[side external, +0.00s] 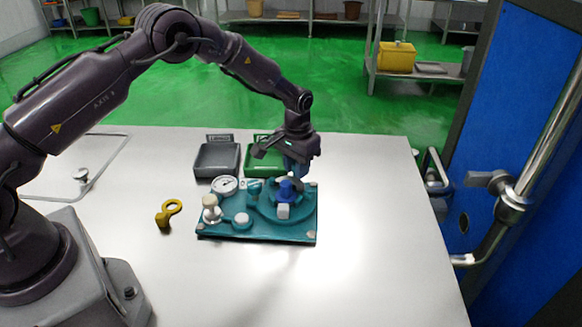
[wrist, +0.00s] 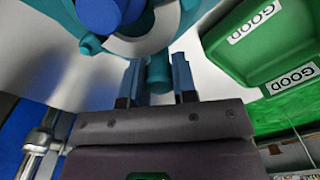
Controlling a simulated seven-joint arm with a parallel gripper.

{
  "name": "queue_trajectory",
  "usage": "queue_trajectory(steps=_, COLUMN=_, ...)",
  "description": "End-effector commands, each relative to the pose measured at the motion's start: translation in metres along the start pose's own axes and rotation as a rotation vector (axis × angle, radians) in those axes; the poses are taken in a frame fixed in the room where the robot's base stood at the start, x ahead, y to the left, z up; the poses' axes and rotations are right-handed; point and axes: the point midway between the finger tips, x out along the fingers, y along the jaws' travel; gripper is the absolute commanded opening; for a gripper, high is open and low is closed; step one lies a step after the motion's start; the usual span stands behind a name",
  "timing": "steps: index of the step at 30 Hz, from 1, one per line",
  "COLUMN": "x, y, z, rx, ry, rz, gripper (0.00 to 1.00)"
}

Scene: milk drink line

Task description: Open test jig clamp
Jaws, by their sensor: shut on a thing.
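The teal test jig (side external: 215,230) lies on the steel table, with a blue round part (side external: 288,190) near its right side. The blue part also shows at the top of the wrist view (wrist: 108,12), beside a pale ring. My gripper (side external: 297,172) points down over the back right of the jig. In the wrist view its two fingers stand on either side of a teal clamp handle (wrist: 159,74), and the gripper is shut on it. My gripper hides the handle in the side view, so the clamp's angle is hard to tell.
A dial gauge (side external: 224,186) and a white-topped knob (side external: 211,209) stand on the jig's left. A grey tray (side external: 216,171) and a green tray (wrist: 232,78) marked GOOD are behind. A yellow ring-ended piece (side external: 164,218) lies left. The table's front right is clear.

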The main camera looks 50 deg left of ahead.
Motion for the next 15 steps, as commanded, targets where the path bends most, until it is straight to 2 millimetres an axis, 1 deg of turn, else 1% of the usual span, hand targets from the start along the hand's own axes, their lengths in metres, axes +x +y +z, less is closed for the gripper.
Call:
queue_trajectory(steps=3, x=-0.001, y=0.004, z=-0.007, rx=0.115, ry=-0.001, rz=0.001, gripper=0.0)
queue_trajectory(steps=15, x=0.0, y=0.022, z=-0.027, rx=0.495, ry=-0.001, rz=0.0, gripper=0.0)
